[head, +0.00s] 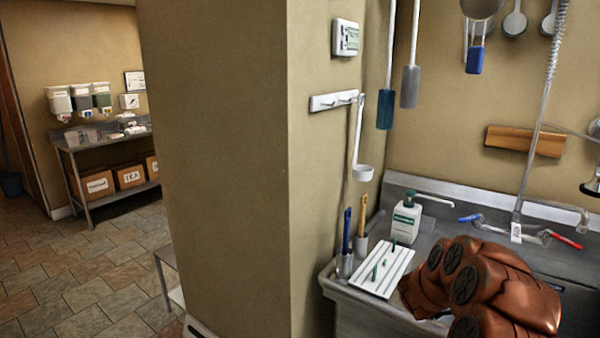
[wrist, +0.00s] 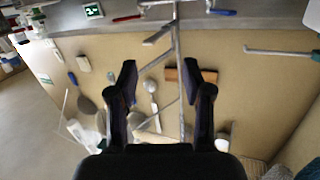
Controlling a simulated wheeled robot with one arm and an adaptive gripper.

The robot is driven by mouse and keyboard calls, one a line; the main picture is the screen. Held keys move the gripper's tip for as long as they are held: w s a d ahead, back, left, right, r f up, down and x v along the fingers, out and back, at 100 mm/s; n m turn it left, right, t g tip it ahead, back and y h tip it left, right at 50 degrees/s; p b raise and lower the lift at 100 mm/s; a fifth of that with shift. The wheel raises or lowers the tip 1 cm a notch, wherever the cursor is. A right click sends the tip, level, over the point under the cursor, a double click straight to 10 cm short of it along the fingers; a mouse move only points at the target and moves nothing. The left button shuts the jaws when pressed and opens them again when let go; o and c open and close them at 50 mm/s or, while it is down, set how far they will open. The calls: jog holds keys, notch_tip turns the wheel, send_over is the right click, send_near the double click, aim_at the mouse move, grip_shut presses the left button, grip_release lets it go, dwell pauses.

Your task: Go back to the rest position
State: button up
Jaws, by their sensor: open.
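My gripper (wrist: 159,72) shows in the wrist view with its two dark fingers spread apart and nothing between them. Past the fingers, that view shows the beige wall, hanging utensils and the sink edge, turned upside down. In the head view, my copper-coloured arm is at the lower right in front of the sink (head: 345,315). My gripper itself does not show in the head view.
A white soap bottle (head: 406,220), a drying rack (head: 384,270) and a brush holder (head: 345,266) stand on the sink's left ledge. A faucet (head: 516,225) rises behind my arm. A wall corner (head: 215,180) stands left of the sink. Tiled floor (head: 85,280) is clear farther left.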

jog(key=w+a+r+n+t+y, duration=0.2)
jog(key=a+y, duration=0.3)
jog(key=a, duration=0.4)
jog(key=w+a+r+n+t+y, duration=0.2)
jog(key=a+r+n+y, duration=0.15)
jog(key=a, duration=0.55)
jog(key=s+a+n+g+y, duration=0.1)
jog(key=s+a+n+y, duration=0.3)
jog(key=a, duration=0.7)
jog(key=s+a+n+g+y, duration=0.2)
jog(key=s+a+g, duration=0.25)
jog(key=s, duration=0.85)
jog(key=s+a+n+g+y, duration=0.1)
jog(key=s+a+g+y, duration=0.3)
jog(key=s, duration=0.8)
jog(key=s+d+g+h, duration=0.2)
jog(key=s, duration=0.9)
jog(key=s+d+f+g+h, duration=0.1)
jog(key=s+d+g+h, duration=0.1)
jog(key=s, duration=1)
jog(key=shift+s+f+g, duration=0.15)
jog(key=shift+f+g, duration=0.1)
jog(key=shift+g, duration=0.1)
jog(key=shift+d+n, duration=0.1)
jog(key=shift+n, duration=0.15)
